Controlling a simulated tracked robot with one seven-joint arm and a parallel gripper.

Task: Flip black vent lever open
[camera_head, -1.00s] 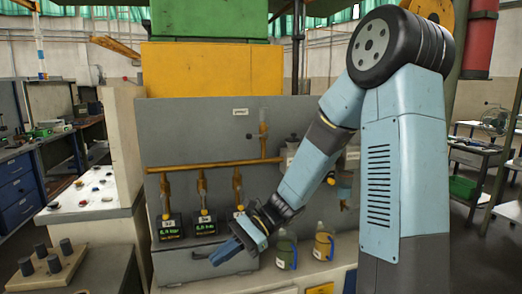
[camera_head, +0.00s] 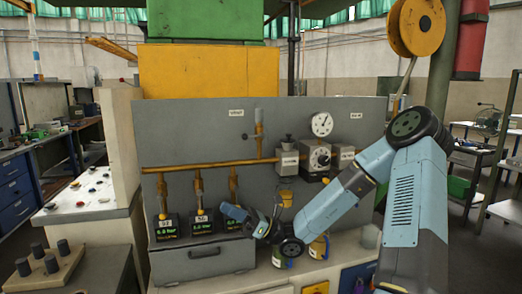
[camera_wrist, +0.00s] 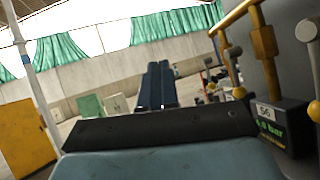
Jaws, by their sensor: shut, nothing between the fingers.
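My gripper (camera_head: 236,212) is shut and empty, just in front of the right black pressure readout on the grey panel (camera_head: 330,105). In the wrist view, its two dark blue fingers (camera_wrist: 160,85) lie together, pointing away along the panel. I cannot single out a black vent lever. A short vertical brass fitting (camera_head: 259,128) stands above the brass pipe (camera_head: 210,166), beside a small label (camera_head: 236,113). A grey block with a dark knob (camera_head: 287,156) sits right of it. My gripper is below and left of both. My forearm covers part of the panel's lower right.
Black readouts with green digits (camera_head: 166,229) hang under brass valves (camera_head: 198,188); one readout (camera_wrist: 280,125) is close on the right in the wrist view. A round gauge (camera_head: 322,124) and a dial box (camera_head: 318,158) are at right. Jugs (camera_head: 319,247) stand below my forearm.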

